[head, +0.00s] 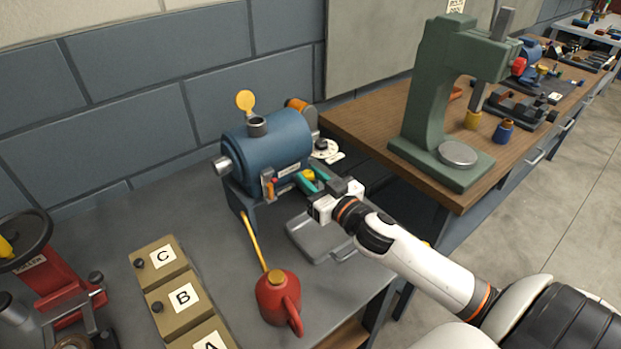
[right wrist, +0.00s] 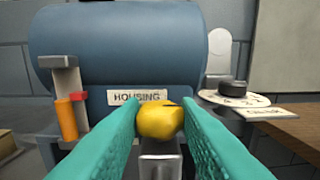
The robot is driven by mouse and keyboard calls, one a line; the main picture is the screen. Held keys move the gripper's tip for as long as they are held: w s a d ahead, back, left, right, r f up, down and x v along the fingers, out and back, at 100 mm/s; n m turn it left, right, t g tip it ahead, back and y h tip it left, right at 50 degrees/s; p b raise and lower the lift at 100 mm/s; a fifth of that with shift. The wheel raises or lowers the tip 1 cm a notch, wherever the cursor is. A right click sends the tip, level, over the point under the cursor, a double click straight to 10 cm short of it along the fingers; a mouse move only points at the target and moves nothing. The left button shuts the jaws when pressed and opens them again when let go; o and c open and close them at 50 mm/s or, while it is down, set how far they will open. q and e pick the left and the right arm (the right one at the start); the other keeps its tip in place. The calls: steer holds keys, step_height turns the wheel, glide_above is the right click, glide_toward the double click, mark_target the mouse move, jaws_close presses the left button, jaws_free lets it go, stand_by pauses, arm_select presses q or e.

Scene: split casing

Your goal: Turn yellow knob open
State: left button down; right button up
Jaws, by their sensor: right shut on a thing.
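The yellow knob (right wrist: 161,120) sits low on the front of the blue housing (right wrist: 120,45), under a label reading HOUSING. In the head view the knob (head: 308,175) shows only in part between the teal fingers. My right gripper (head: 305,180) reaches the housing's front from the right. In the right wrist view its teal fingers (right wrist: 160,122) are shut on the knob, one on each side. A grey metal piece lies just below the knob. My left gripper is not in view.
A grey tray (head: 318,240) lies below my right gripper. A red oil can (head: 278,298) with a long yellow spout stands in front of the housing. Drawers (head: 172,290) marked A, B and C are at left. A green press (head: 432,100) stands on the wooden bench.

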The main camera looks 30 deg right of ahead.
steer(key=n+y, duration=0.2)
steer(key=n+y+p, duration=0.1)
steer(key=y, duration=0.1)
steer(key=shift+w+d+r+g, duration=0.1)
steer(key=shift+d+r+g, duration=0.05)
steer(key=shift+d+g, duration=0.25)
steer(key=n+g+y, duration=0.1)
steer(key=y, duration=0.1)
steer(key=shift+w+d+n+y, duration=0.1)
steer(key=shift+n+y, duration=0.3)
steer(key=shift+n+g+y+b, duration=0.3)
steer(key=shift+n+g+y, duration=0.15)
steer(key=shift+y, duration=0.25)
steer(key=n+g+y+b, duration=0.1)
steer(key=n+g+y, duration=0.1)
steer(key=y, duration=0.1)
steer(key=shift+w+d+n+b, duration=0.15)
steer(key=shift+n+b, duration=0.1)
steer(key=shift+b, duration=0.15)
steer(key=shift+n+g+y+b, duration=1.05)
steer(key=shift+n+g+y, duration=0.3)
steer(key=shift+g, duration=0.4)
steer(key=o, duration=1)
steer(key=shift+c, duration=0.2)
